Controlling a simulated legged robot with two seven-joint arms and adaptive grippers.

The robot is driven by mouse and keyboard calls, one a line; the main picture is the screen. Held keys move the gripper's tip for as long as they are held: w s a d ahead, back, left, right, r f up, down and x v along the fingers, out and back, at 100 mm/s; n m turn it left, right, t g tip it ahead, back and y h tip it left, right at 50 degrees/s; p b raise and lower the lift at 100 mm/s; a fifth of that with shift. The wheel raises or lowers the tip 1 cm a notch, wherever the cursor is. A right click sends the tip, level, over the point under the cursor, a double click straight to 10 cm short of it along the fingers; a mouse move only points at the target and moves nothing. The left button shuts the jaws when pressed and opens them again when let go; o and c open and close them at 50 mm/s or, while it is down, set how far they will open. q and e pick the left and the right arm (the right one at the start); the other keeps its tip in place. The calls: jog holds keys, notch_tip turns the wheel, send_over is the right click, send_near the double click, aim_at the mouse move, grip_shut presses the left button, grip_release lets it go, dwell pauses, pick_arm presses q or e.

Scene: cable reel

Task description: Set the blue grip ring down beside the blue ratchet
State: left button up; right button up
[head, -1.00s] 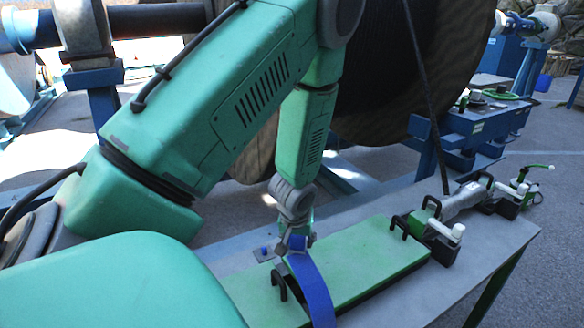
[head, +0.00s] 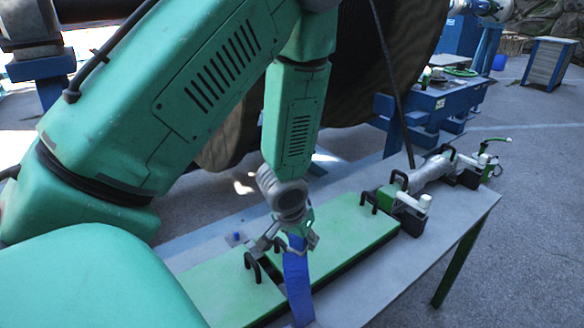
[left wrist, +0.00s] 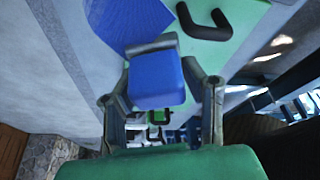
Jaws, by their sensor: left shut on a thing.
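My left gripper (head: 290,242) is shut on the blue grip ring (head: 297,285), which shows as a wide blue band hanging below the fingers over the green cover. The ring's lower end passes in front of the cover's near edge; I cannot tell whether it touches. In the left wrist view a blue block (left wrist: 157,78) sits between the fingers, with a wider blue band (left wrist: 132,22) beyond it. A small blue piece (head: 237,236) on a grey plate lies on the table left of the gripper; I cannot tell whether it is the blue ratchet. My right gripper is out of view.
The green cover (head: 340,228) with black handles (head: 252,268) lies along the grey table (head: 452,225). Green-and-grey tools (head: 402,200) stand at its far right end. A large cable reel (head: 345,100) rises behind the table. The table's front right strip is bare.

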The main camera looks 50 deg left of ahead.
pick_arm(q)
jog(key=w+d+m+h, duration=0.1)
jog(key=w+d+m, duration=0.1)
jog(key=d+m, duration=0.3)
jog(key=m+h+b, duration=0.2)
jog(key=b, duration=0.1)
send_over(345, 312)
jog(key=s, duration=0.1)
notch_tip(345, 312, down, 4)
jog(key=shift+a+f+b, duration=0.15)
jog(key=shift+f+b, duration=1.95)
jog(key=shift+f, duration=1.05)
jog(key=shift+a+f+b, duration=0.1)
jog(key=shift+f+b, duration=2)
jog(key=shift+f, duration=1.05)
jog(key=o, duration=1.4)
jog(key=shift+r, duration=0.25)
jog(key=v, duration=1.1)
jog(key=shift+s+d+r, duration=0.15)
jog(key=shift+r, duration=0.05)
